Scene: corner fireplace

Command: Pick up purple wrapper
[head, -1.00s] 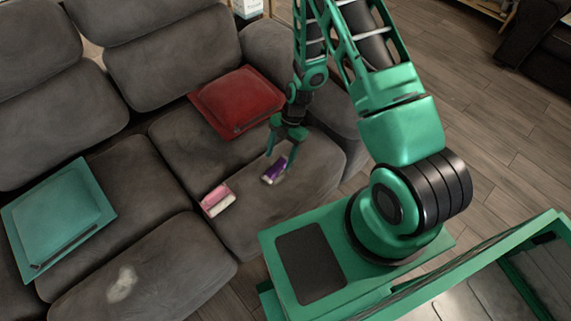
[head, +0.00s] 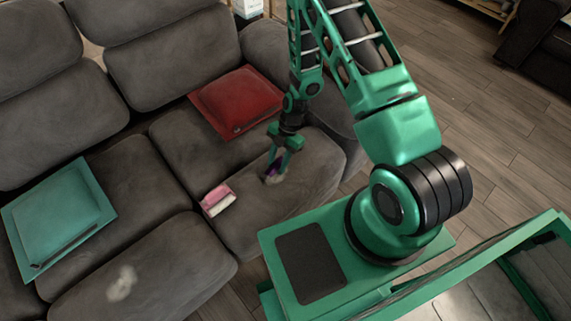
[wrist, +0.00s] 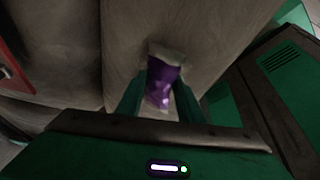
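The purple wrapper (wrist: 161,82), with pale ends, lies on the grey sofa seat. In the head view the wrapper (head: 274,169) is partly hidden behind my gripper's fingers. My gripper (head: 276,172) points down at it, with its fingertips at the seat. In the wrist view my gripper (wrist: 160,95) is open, with one green finger on each side of the wrapper. I cannot tell whether either finger touches it.
A pink and white packet (head: 217,200) lies on the same seat, left of my gripper. A red cushion (head: 237,101) lies behind, and a teal cushion (head: 58,217) lies at the left. The sofa's right armrest (head: 338,140) is close to my gripper.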

